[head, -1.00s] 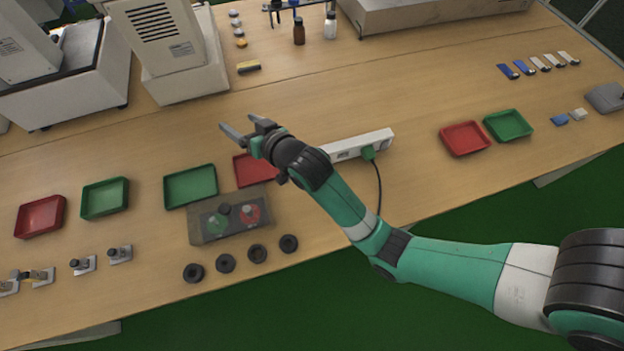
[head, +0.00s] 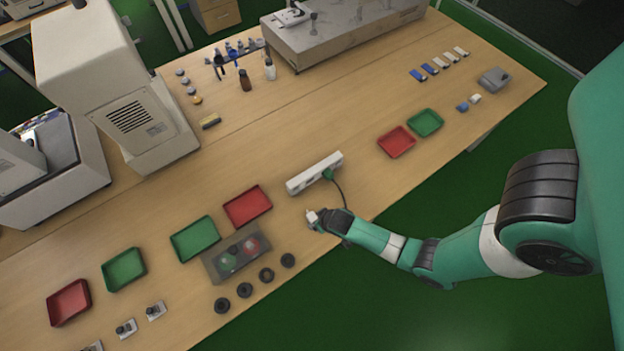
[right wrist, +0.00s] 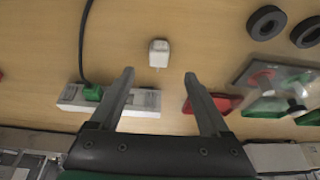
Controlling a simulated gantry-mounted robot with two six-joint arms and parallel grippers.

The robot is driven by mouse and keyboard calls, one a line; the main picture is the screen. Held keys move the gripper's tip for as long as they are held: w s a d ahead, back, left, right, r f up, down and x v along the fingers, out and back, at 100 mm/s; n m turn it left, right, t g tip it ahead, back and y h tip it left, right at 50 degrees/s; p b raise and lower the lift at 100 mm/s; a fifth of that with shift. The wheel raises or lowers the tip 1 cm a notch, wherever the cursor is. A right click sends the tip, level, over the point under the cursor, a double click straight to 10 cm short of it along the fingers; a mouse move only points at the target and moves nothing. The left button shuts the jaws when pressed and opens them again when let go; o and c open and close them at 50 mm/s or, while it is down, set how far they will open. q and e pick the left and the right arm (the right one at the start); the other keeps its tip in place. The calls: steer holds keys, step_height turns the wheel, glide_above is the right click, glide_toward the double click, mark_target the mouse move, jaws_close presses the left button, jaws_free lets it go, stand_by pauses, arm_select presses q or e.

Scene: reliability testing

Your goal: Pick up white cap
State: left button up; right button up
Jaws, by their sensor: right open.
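A column of small round caps, pale ones (head: 183,77) and an orange one (head: 197,100), stands at the back of the table in the head view. Which of them is the white cap is too small to tell. My right gripper (head: 318,218) is over the front part of the table, far from these caps. In the right wrist view its two fingers (right wrist: 159,75) are open, with nothing between them. A small white block (right wrist: 159,53) lies on the table just beyond the fingertips; it also shows beside the gripper in the head view (head: 311,215). My left gripper is out of view.
A white power strip (head: 315,173) with a green plug and black cable lies behind my right gripper. Bottles (head: 246,81) stand near the caps.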

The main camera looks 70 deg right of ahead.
steer(key=b, duration=0.3)
glide_above(312, 217)
steer(key=s+a, duration=0.2)
step_height(312, 217, down, 4)
steer(key=shift+s+f, duration=0.1)
steer(key=shift+s, duration=0.05)
steer(key=b+x, duration=0.1)
steer(key=x, duration=0.1)
steer(key=b+x, duration=0.1)
steer(key=x, duration=0.2)
steer(key=shift+w+d, duration=0.25)
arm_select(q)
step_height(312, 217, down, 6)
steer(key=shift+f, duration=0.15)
arm_select(e)
jaws_close()
